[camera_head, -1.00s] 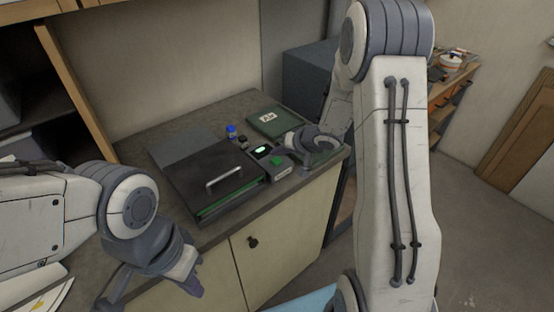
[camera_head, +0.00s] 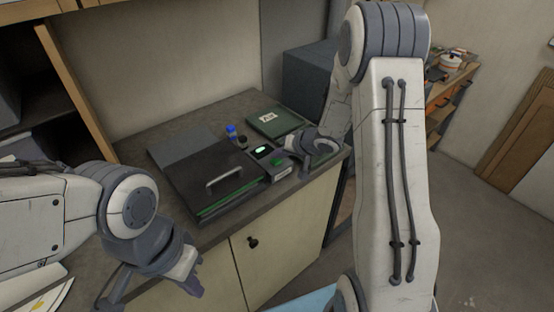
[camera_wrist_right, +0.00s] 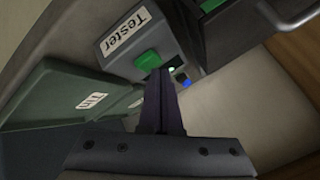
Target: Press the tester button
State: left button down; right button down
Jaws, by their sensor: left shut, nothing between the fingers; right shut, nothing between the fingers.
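The tester (camera_head: 282,170) is a small dark box on the counter with a green button (camera_head: 277,162) and a lit green display (camera_head: 263,149). In the right wrist view the box bears a "Tester" label (camera_wrist_right: 125,31), and the green button (camera_wrist_right: 148,60) is beside it. My right gripper (camera_wrist_right: 158,76) is shut and empty, with its tips at the edge of the button; whether they touch it I cannot tell. It also shows in the head view (camera_head: 287,150) over the tester. My left gripper (camera_head: 198,286) is shut and empty, low at the left, away from the tester.
A dark case with a handle (camera_head: 224,178) lies just left of the tester. A green case (camera_head: 275,122) lies behind it. A small blue-capped bottle (camera_head: 231,131) stands at the back. The counter's front edge is close to the tester.

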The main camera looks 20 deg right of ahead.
aim_at(278, 162)
jog(key=shift+f, duration=0.5)
dwell(0.8)
jog(key=shift+r, duration=0.1)
jog(key=shift+r+p, duration=0.85)
jog(key=shift+p, duration=0.2)
notch_tip(278, 162, up, 5)
jog(key=p, duration=0.6)
jog(key=shift+r, duration=0.1)
dwell(0.4)
